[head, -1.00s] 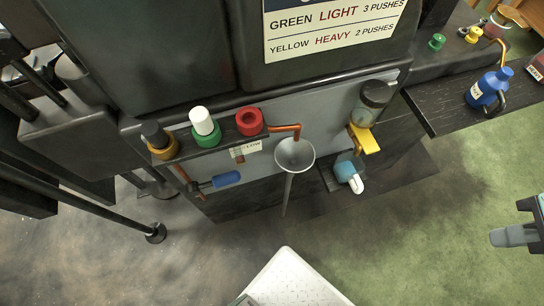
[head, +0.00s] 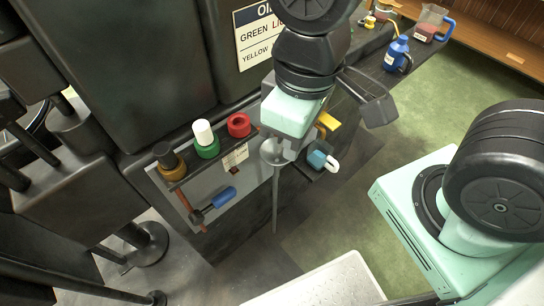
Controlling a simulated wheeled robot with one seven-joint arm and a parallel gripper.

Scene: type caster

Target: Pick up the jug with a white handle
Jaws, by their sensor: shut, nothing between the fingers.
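The jug with a white handle (head: 318,158) is small and blue. It stands on a low dark shelf at the right end of the dispenser panel, with its white handle toward the lower right. My gripper (head: 289,153) points down in front of the panel, left of the jug and apart from it in the picture. The fingers are small and partly overlap the funnel; they are shut and empty. The wrist hides part of the panel above the jug.
A grey funnel (head: 271,152) with a long stem is beside my gripper. Red (head: 239,125), white-and-green (head: 206,140) and dark-and-orange (head: 169,162) knobs line the ledge to the left. A yellow lever (head: 328,121) is above the jug. A blue bottle (head: 397,54) stands on the far-right counter.

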